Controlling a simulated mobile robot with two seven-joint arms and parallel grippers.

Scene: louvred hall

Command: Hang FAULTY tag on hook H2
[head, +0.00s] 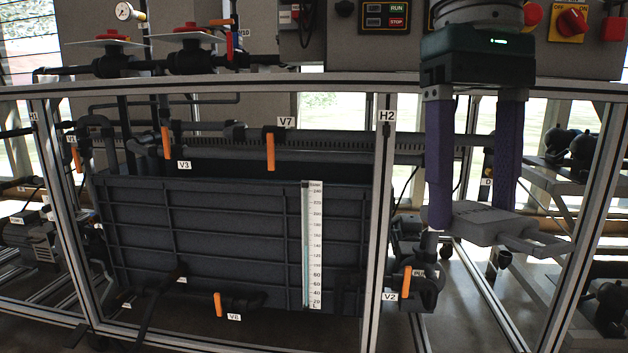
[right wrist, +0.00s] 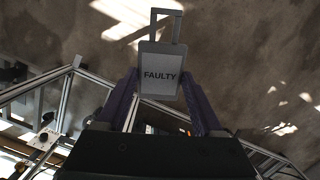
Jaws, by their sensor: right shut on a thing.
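My right gripper (head: 470,215) hangs down at the right of the head view, its two purple fingers shut on a grey tag (head: 490,222). The tag lies roughly flat, with its loop handle pointing right. In the right wrist view the tag (right wrist: 161,74) reads FAULTY, and its loop points away from the gripper (right wrist: 160,88). Hook H2 (head: 386,129) is a small dark piece under the H2 label on an upright of the metal frame. The tag is to the right of this upright and lower than the hook, apart from it. My left gripper is not in view.
A dark tank (head: 240,235) with a level scale stands behind the frame, left of the H2 upright. Valve V2 (head: 407,281) with an orange handle is low beside that upright. A control panel (head: 385,16) sits above the top rail. Another upright (head: 585,220) stands at right.

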